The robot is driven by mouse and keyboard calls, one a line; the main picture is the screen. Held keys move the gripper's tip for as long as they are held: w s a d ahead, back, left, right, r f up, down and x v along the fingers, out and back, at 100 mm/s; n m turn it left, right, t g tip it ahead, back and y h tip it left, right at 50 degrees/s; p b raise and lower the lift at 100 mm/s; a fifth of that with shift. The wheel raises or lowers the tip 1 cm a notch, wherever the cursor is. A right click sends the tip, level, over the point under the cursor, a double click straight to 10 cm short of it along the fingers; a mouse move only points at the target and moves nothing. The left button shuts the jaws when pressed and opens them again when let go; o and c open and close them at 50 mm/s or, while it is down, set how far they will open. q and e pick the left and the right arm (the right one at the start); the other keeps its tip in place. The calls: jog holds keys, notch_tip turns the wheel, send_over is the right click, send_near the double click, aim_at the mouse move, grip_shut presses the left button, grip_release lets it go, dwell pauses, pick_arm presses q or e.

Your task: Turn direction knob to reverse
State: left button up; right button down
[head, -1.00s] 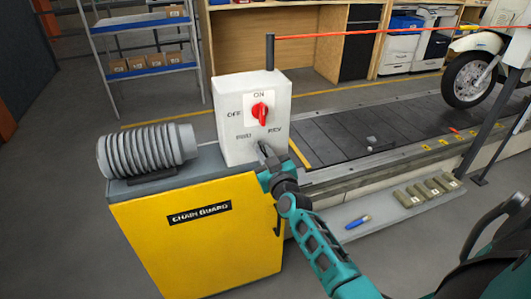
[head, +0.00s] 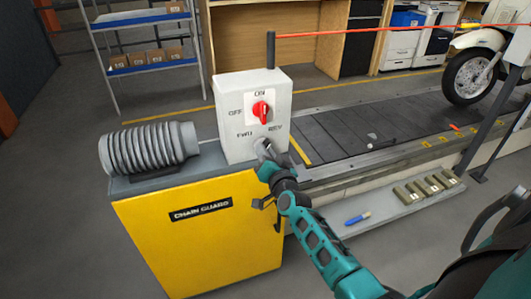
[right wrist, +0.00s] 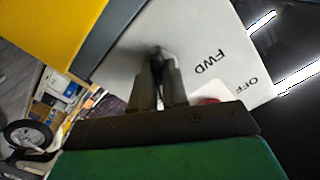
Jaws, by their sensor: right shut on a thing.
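A white control box (head: 229,103) stands on the yellow chain guard cabinet (head: 190,245). A red knob (head: 261,110) on its face sits beside the ON and OFF labels. Below it are the FWD and REV labels. My right gripper (head: 262,148) is at the lower knob, between and just below these labels. In the right wrist view the gripper (right wrist: 159,75) is shut on the dark direction knob (right wrist: 157,55), near the FWD label. The fingers hide much of the knob, so I cannot tell its exact setting. My left gripper is not in view.
A grey ribbed bellows (head: 150,148) lies on the cabinet top to the left. The slat conveyor (head: 355,130) runs right, with a white-fendered wheel (head: 470,78) on it. A blue marker (head: 357,219) and several tan blocks (head: 420,190) lie on the side ledge.

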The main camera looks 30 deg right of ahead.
jog(key=shift+m, duration=0.7)
jog(key=c, duration=1.1)
grip_release()
jog(key=shift+c, duration=0.2)
jog(key=shift+s, duration=0.1)
jog(key=p+v, duration=0.1)
jog(key=v, duration=1.1)
jog(key=shift+s+a, duration=0.15)
jog(key=shift+s, duration=0.2)
